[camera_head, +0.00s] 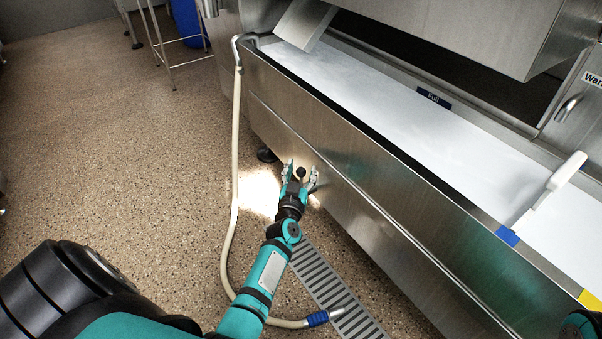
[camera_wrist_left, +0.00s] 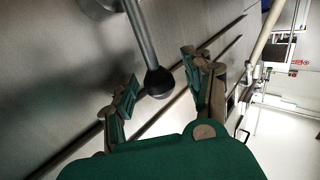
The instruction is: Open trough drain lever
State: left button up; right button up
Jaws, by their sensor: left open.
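The drain lever is a metal rod with a black ball knob (camera_wrist_left: 159,82), in front of the steel side of the trough (camera_head: 350,150). In the head view the black knob (camera_head: 300,172) shows between the fingers of my left gripper (camera_head: 302,177). In the left wrist view my left gripper (camera_wrist_left: 160,98) is open, with one finger on each side of the knob. I see gaps between the knob and both fingers, so it is not gripped. The lever's mount is only partly in view at the top.
A cream hose (camera_head: 234,160) hangs from the trough's far end and runs along the floor to a blue-ended nozzle (camera_head: 318,318). A slotted floor drain (camera_head: 325,285) lies below the trough. A white-handled tool (camera_head: 566,171) rests at the trough's right. The floor at left is free.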

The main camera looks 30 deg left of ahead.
pick_arm(q)
grip_shut()
